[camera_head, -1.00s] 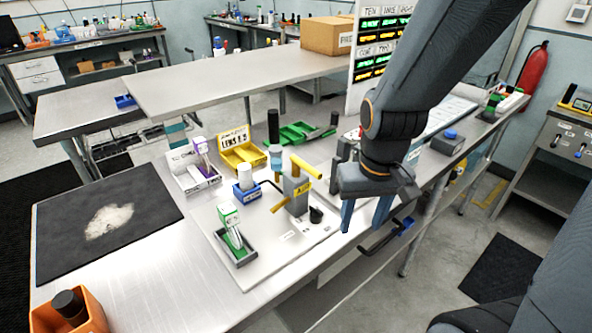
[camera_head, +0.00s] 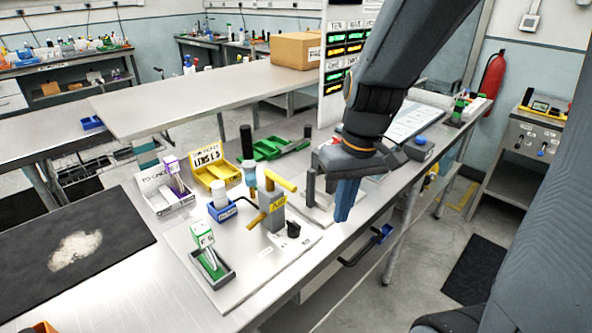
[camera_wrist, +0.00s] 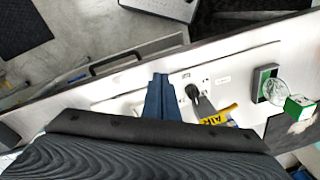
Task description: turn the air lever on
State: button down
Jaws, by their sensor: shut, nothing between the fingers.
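The air lever stand is a grey block (camera_head: 270,213) with a yellow AIR label and yellow bars, on a pale plate (camera_head: 215,285) on the bench. One yellow bar (camera_head: 280,181) sticks out near the top and another (camera_head: 257,220) lower down. In the wrist view the yellow AIR piece (camera_wrist: 217,118) lies right of my fingers, beside a dark round-ended part (camera_wrist: 192,91). My gripper (camera_head: 342,214) points down to the right of the stand, apart from it. Its blue fingers are together and empty; they also show in the wrist view (camera_wrist: 160,82). I cannot tell the lever's exact setting.
On the plate are a green-lined tray (camera_head: 212,268) with a box and a blue holder (camera_head: 222,211) with a white container. A yellow bin (camera_head: 215,170) and green tray (camera_head: 268,148) stand behind. A black mat (camera_head: 75,250) lies left. A drawer handle (camera_head: 365,246) juts below the front edge.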

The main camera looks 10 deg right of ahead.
jog(key=w+d+r+n+y+b, duration=0.1)
jog(key=w+r+n+y, duration=0.4)
jog(key=r, duration=1.2)
jog(key=shift+w+r+n+y+b, duration=0.3)
jog(key=shift+w+n+y+b, duration=0.1)
jog(key=shift+w+n+b, duration=0.3)
jog(key=shift+s, duration=0.1)
jog(key=p, duration=0.2)
send_near(280, 180)
notch_tip(280, 180, down, 4)
jog(key=w+d, duration=0.2)
jog(key=shift+s+a+f+p, duration=0.2)
jog(key=shift+a+f+p, duration=0.1)
jog(key=shift+a, duration=0.25)
jog(key=shift+s+a+f+p, duration=0.25)
jog(key=shift+a, duration=0.35)
jog(key=shift+s+a+f+p, duration=0.2)
jog(key=shift+a+f+p, duration=0.1)
jog(key=shift+a, duration=0.25)
jog(key=shift+m+t, duration=0.3)
